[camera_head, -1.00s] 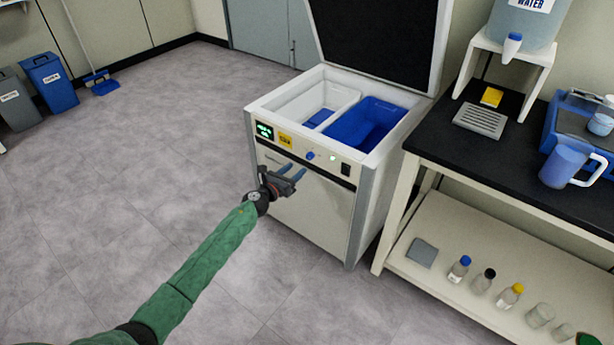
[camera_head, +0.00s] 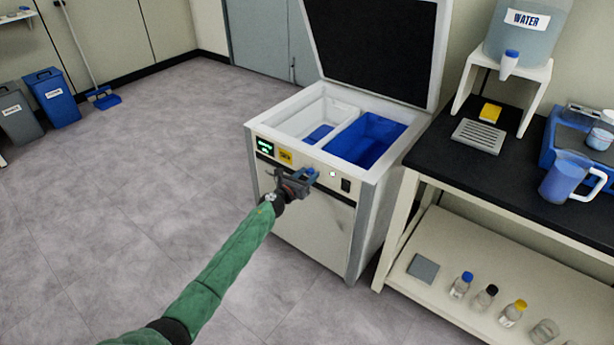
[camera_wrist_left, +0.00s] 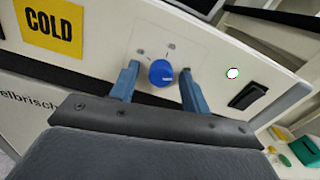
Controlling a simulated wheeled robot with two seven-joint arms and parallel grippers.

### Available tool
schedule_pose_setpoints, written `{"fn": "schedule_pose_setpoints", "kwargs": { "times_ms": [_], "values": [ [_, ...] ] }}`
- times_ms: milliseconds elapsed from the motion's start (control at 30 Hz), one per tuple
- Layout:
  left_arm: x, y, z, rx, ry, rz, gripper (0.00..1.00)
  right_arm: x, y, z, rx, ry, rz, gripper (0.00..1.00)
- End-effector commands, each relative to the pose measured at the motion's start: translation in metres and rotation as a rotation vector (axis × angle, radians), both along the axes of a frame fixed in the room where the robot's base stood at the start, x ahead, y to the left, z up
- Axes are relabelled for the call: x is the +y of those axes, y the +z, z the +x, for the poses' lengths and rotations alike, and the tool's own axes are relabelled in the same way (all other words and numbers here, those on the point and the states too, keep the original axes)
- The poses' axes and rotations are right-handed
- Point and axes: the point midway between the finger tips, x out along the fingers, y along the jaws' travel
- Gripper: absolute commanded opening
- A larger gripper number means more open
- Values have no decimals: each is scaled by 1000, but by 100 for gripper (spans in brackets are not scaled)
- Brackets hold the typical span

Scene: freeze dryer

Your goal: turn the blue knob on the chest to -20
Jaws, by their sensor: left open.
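The white chest (camera_head: 300,215) stands with its lid raised. Its front panel carries the blue knob (camera_wrist_left: 161,72), which shows clearly in the left wrist view with small marks around it. In the head view the knob (camera_head: 312,173) is partly hidden by my left gripper (camera_head: 306,178). In the left wrist view my left gripper (camera_wrist_left: 160,88) is open, with one blue finger on either side of the knob and a gap to each. I cannot tell how far the fingertips are from the panel. My right gripper is not in view.
A green display (camera_head: 265,147), a yellow COLD label (camera_wrist_left: 52,27), a lit indicator (camera_wrist_left: 232,73) and a black switch (camera_wrist_left: 247,96) share the panel. A black-topped bench (camera_head: 470,165) stands close on the right. The floor to the left is open.

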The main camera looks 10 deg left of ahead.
Motion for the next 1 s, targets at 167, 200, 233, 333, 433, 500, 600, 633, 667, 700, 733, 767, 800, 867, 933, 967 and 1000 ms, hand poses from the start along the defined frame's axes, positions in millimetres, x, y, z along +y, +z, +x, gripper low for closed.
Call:
{"fn": "schedule_pose_setpoints", "kwargs": {
  "times_ms": [167,200,233,333,433,500,600,633,667,700,733,767,800,867,933,967,1000],
  "values": [
    [0,0,0,0,0,0,15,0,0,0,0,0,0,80],
    [0,0,0,0,0,0,7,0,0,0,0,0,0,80],
    [0,0,0,0,0,0,2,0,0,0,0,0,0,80],
    [0,0,0,0,0,-1,2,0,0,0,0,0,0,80],
    [0,0,0,4,0,-7,2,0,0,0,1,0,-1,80],
    [0,0,0,10,0,-17,2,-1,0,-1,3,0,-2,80],
    [0,0,0,27,0,-47,2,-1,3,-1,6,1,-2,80],
    [0,1,0,34,0,-59,2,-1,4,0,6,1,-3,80],
    [0,1,0,42,-1,-71,2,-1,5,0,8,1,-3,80],
    [0,1,0,54,-1,-91,2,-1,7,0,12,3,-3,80],
    [0,1,0,63,-1,-108,2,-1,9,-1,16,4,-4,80],
    [0,1,-1,74,-1,-127,2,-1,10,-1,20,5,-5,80],
    [0,1,0,89,0,-152,2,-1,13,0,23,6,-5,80],
    [0,1,0,113,0,-196,2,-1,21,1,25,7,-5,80],
    [0,2,0,144,0,-250,2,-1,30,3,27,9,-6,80],
    [0,2,0,158,0,-275,2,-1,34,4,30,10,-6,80],
    [0,2,0,177,0,-307,2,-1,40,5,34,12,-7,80]
  ]
}}
